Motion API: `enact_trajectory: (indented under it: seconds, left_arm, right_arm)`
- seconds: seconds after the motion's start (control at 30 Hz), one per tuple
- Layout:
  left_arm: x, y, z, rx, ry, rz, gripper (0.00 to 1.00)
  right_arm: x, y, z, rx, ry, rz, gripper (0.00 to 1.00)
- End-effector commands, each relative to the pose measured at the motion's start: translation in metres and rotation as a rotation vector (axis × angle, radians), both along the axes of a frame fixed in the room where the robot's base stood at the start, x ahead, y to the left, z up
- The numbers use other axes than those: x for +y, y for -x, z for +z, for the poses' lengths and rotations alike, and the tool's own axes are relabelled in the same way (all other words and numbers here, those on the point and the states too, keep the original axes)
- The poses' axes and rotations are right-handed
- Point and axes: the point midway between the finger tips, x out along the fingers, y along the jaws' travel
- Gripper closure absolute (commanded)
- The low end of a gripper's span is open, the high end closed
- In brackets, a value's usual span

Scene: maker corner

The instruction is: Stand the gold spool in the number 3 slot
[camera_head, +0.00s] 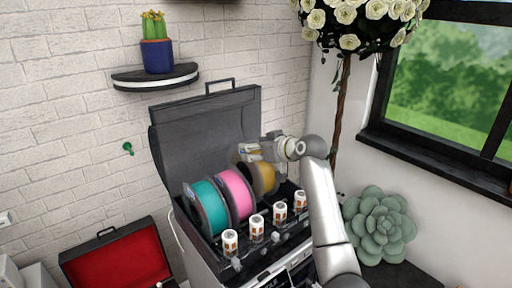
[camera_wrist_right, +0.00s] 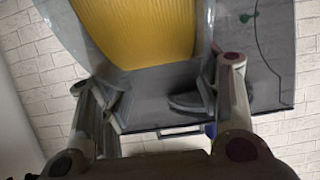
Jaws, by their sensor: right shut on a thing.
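The gold spool (camera_head: 263,179) is upright in or just above the open black case (camera_head: 207,128), to the right of the pink spool (camera_head: 235,193). My right gripper (camera_head: 252,151) is shut on its upper rim. In the right wrist view, the gold winding (camera_wrist_right: 140,30) and grey flange are close up, with the gripper's fingers (camera_wrist_right: 165,100) on either side. The spool's bottom is hidden behind the labelled cylinders, so I cannot tell whether it is seated. The slot numbers are too small to read. My left gripper is not in view.
A teal spool (camera_head: 207,208) stands left of the pink one. Several white labelled cylinders (camera_head: 255,227) line the case's front. A green succulent (camera_head: 379,225) is to the right, and an open red-lined box (camera_head: 118,262) is at lower left. A shelf (camera_head: 155,78) with a cactus is above.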

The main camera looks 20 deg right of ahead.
Motion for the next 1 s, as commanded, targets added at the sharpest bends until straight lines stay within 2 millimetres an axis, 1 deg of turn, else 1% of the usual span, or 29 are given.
enact_trajectory:
  seconds: [0.03,0.3,0.5,0.7,1.0]
  left_arm:
    - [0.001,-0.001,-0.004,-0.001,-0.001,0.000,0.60]
    - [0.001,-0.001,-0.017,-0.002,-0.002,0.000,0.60]
    - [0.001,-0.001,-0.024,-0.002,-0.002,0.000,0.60]
    - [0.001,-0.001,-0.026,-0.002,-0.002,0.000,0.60]
    - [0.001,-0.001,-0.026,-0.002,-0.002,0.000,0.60]
  right_arm:
    - [0.000,0.000,-0.002,-0.009,-0.001,0.000,1.00]
    - [0.000,0.000,-0.026,-0.009,-0.001,0.000,1.00]
    - [0.000,-0.001,-0.039,-0.011,-0.001,-0.001,1.00]
    - [0.000,-0.001,-0.044,-0.011,-0.001,-0.001,1.00]
    - [0.000,-0.001,-0.044,-0.011,-0.001,-0.001,1.00]
